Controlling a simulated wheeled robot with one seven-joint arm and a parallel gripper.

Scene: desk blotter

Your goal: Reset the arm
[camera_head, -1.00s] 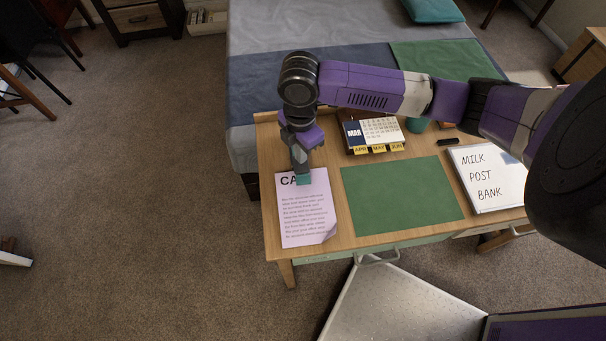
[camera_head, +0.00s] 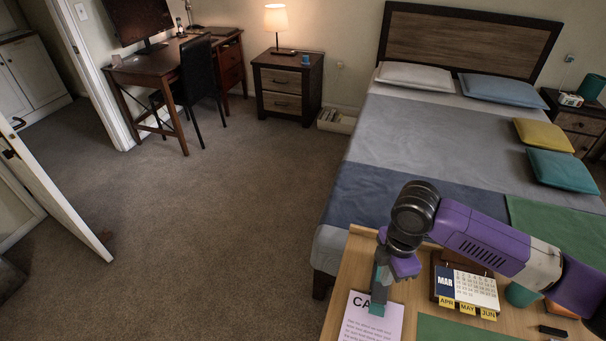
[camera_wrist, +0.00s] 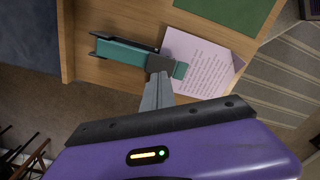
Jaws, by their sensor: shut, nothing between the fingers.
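My gripper (camera_head: 377,305) is shut and empty, pointing down above the left part of the wooden desk. The wrist view also shows the gripper (camera_wrist: 180,70) beside the sheet (camera_wrist: 208,62). The arm reaches in from the right of the head view over the desk.
The desk (camera_head: 347,275) bears a flip calendar (camera_head: 468,288), a teal cup (camera_head: 520,294), a small black item (camera_head: 552,331) and a green blotter (camera_head: 455,330). A bed (camera_head: 430,140) stands behind it. Open carpet (camera_head: 220,230) lies left. A far desk (camera_head: 160,68) and nightstand (camera_head: 288,86) stand behind.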

